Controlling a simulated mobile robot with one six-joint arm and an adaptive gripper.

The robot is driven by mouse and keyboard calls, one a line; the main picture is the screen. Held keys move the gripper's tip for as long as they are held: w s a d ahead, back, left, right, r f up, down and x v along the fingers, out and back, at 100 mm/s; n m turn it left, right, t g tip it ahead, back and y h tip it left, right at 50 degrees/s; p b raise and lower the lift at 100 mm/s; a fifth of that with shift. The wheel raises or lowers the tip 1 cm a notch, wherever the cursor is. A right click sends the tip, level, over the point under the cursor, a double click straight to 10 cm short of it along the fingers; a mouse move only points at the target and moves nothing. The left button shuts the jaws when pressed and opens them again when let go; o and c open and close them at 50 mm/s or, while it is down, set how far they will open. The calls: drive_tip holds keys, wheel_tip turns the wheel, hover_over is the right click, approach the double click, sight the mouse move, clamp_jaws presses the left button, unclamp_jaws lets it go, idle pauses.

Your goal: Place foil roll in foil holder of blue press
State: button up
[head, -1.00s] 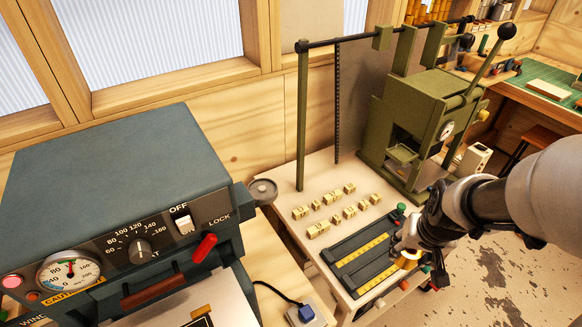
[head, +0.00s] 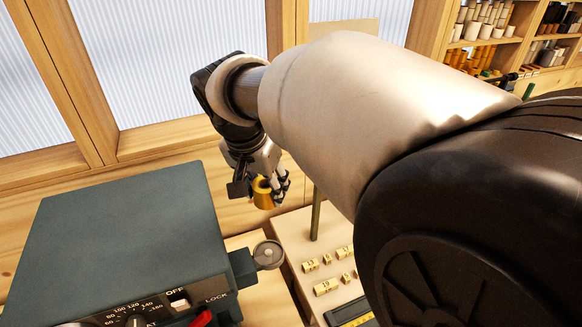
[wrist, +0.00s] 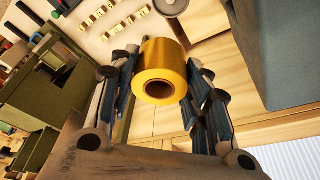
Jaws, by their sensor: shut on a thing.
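My gripper (head: 270,188) is shut on a gold foil roll (head: 262,197) and holds it in the air, above and behind the right side of the blue press (head: 130,230). In the wrist view the roll (wrist: 164,62) sits between the fingers, its round end with the dark core hole facing the camera. The foil holder, a grey round disc with a small centre hub (head: 268,254), sticks out at the right side of the blue press. It is empty and lies below the roll in the head view. In the wrist view the disc (wrist: 171,6) shows at the top edge, apart from the roll.
A green post (head: 316,215) stands on the table right of the holder, near several brass type blocks (head: 326,287). The green press (wrist: 42,105) shows at left in the wrist view. The window wall is behind my gripper. My arm covers the right of the head view.

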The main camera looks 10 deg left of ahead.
drive_tip(key=shift+s+a+r, duration=0.1)
drive_tip(key=shift+a+r, duration=0.05)
drive_tip(key=shift+a, duration=0.1)
wheel_tip(320, 180, down, 20)
drive_tip(key=b, duration=0.4)
drive_tip(key=shift+r, duration=0.2)
drive_tip(key=shift+f, duration=0.2)
drive_tip(key=o, duration=1.1)
drive_tip(key=shift+o, duration=0.2)
drive_tip(key=shift+r, duration=0.1)
